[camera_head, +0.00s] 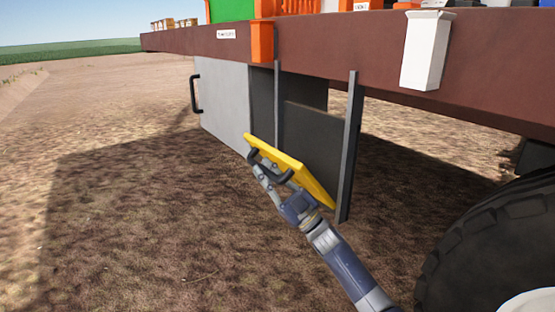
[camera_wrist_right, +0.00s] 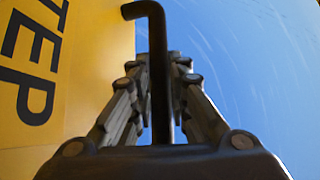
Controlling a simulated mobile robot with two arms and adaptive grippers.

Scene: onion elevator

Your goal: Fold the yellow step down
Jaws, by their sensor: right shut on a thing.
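The yellow step (camera_head: 300,174) is a flat panel with a black handle (camera_head: 268,160), low between two dark upright rails under the platform. It is tilted, neither upright against the rails nor level. My right gripper (camera_head: 262,172) is at the handle, on the near side of the step. In the right wrist view the fingers (camera_wrist_right: 160,100) are shut around the black handle bar (camera_wrist_right: 157,60), and the yellow step (camera_wrist_right: 100,45) with black lettering fills the left side. My left gripper is not in view.
A grey cabinet door (camera_head: 225,105) with a black handle stands left of the rails (camera_head: 350,140). The brown platform (camera_head: 330,45) runs overhead with crates on it. A large tyre (camera_head: 485,240) is at lower right. Bare ground at left is free.

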